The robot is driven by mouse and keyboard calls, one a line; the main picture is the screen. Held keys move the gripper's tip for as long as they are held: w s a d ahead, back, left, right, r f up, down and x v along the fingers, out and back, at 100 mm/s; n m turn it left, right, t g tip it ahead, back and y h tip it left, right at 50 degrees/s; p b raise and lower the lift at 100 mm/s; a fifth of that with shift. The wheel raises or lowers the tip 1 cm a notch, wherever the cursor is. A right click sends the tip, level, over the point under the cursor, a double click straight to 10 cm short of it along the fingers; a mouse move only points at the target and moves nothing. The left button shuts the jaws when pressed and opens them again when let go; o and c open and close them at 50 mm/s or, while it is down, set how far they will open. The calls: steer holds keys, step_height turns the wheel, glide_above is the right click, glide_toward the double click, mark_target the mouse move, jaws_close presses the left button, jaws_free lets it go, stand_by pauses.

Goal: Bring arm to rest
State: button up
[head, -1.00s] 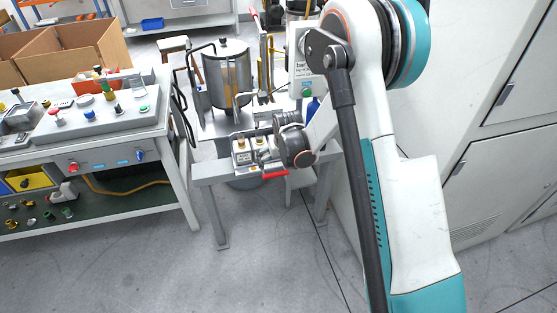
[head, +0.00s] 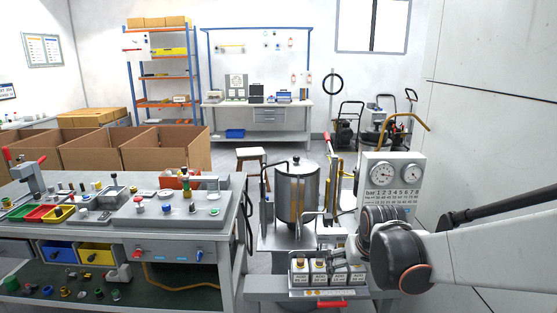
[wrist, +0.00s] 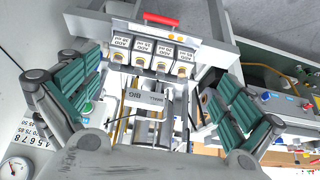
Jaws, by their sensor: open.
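My arm (head: 480,250) reaches in from the right edge of the head view, lying nearly level. Its wrist (head: 400,262) is over the small stand in front of the metal tank. My gripper (wrist: 152,72) is open in the wrist view, its teal-padded fingers spread wide to left and right. Nothing is held between them. Beyond the fingers is a row of labelled blocks (wrist: 150,50) with brass-coloured fittings. In the head view the same blocks (head: 318,270) sit on the stand, just left of the wrist. The fingertips are hard to make out there.
The metal tank (head: 297,190) and a panel with two gauges (head: 391,172) stand close behind the wrist. A red handle (head: 332,305) juts from the stand's front. A crowded workbench (head: 120,232) is at left. A pale cabinet wall (head: 490,130) is at right.

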steer(key=s+r, duration=0.3)
steer(key=s, duration=0.9)
steer(key=s+r+t, duration=0.1)
steer(key=s+r, duration=0.3)
steer(key=s, duration=0.8)
steer(key=shift+t, duration=0.3)
